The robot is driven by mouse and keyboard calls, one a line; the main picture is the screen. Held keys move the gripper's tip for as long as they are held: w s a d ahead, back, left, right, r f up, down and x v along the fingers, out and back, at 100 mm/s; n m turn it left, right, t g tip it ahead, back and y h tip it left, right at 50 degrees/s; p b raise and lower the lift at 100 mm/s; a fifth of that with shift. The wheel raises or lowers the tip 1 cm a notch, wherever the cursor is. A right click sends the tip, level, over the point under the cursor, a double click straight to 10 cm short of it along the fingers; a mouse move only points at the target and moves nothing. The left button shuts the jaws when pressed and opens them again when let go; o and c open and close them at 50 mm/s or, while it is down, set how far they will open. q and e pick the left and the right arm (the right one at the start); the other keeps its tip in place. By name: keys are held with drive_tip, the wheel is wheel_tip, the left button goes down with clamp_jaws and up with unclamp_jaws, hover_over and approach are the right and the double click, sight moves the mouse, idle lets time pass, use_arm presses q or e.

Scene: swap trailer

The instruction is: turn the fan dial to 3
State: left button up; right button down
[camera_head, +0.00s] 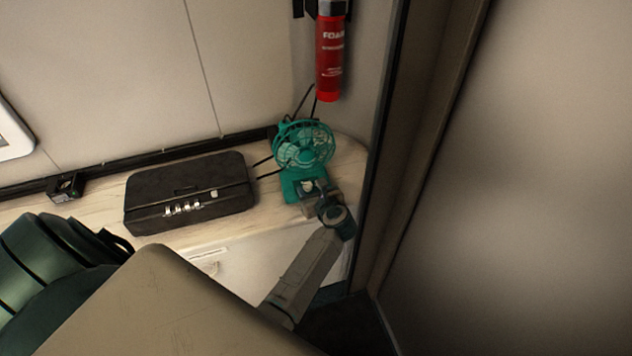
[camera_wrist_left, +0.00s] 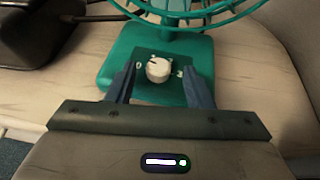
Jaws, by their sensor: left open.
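A teal fan (camera_head: 303,148) with a round wire cage stands on the counter near the corner. Its square base (camera_wrist_left: 118,62) fills the middle of the left wrist view. My right gripper is not in view.
A black case (camera_head: 190,190) with number wheels lies on the counter (camera_head: 268,205) left of the fan. A small black item (camera_head: 66,186) stands farther left. A red extinguisher (camera_head: 329,60) hangs above the fan. A wall edge (camera_head: 385,150) is close on the right.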

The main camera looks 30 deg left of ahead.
use_arm(q)
drive_tip(key=shift+w+a+f, duration=0.1)
drive_tip(key=shift+a, duration=0.1)
drive_tip(key=c, duration=1)
